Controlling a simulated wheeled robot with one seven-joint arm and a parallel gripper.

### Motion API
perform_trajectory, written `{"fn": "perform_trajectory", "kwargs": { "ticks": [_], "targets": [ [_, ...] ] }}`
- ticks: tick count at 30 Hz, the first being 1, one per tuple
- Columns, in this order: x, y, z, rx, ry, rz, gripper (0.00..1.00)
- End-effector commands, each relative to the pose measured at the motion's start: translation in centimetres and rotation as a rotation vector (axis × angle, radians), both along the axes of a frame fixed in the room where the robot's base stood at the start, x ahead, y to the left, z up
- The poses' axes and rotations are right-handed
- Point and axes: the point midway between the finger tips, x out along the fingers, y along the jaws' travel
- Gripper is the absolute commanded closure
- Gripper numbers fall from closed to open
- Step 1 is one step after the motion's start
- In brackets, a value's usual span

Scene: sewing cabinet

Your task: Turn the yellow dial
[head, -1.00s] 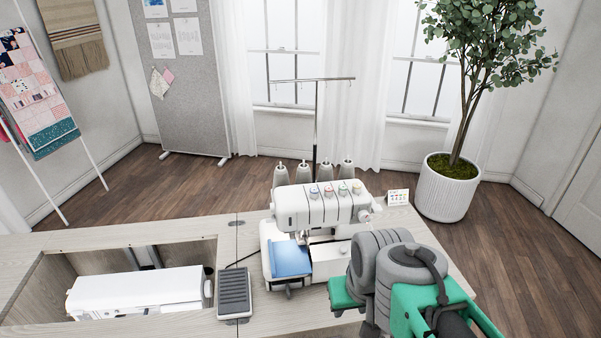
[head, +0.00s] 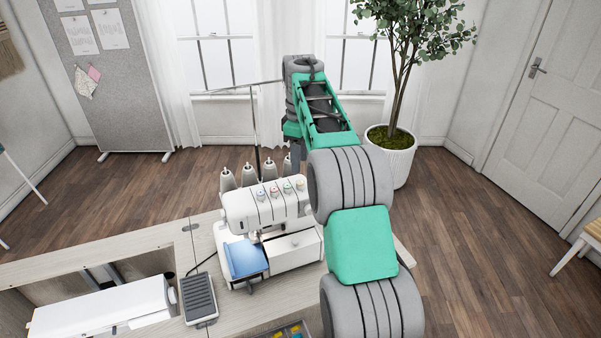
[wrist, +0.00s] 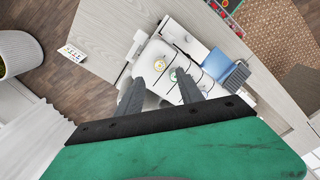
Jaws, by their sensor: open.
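The white serger (head: 268,206) stands on the table in the head view, with a row of coloured dials on its top. The yellow dial (head: 300,184) is at the right end of that row. In the wrist view the yellow dial (wrist: 160,63) lies ahead of my gripper (wrist: 160,76), between the lines of its two fingers, with the green dial (wrist: 173,74) beside it. The fingers are spread apart and hold nothing. They appear above the serger, apart from the dial. In the head view my own arm hides most of the gripper.
Thread cones (head: 248,177) stand behind the serger under a thin metal stand. A grey foot pedal (head: 199,297) and a white machine (head: 100,305) in a recess are to the left. A potted plant (head: 390,160) stands behind.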

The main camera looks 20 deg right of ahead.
Motion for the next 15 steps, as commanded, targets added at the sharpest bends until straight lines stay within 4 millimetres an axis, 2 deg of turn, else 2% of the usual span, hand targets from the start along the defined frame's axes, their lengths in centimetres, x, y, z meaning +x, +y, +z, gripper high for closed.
{"fn": "perform_trajectory", "kwargs": {
  "ticks": [9, 15],
  "targets": [
    [-0.1, -0.1, -5.3, 0.000, 0.004, -0.001, 0.56],
    [-0.1, -0.2, -7.4, -0.001, -0.001, -0.002, 0.56]
  ]
}}
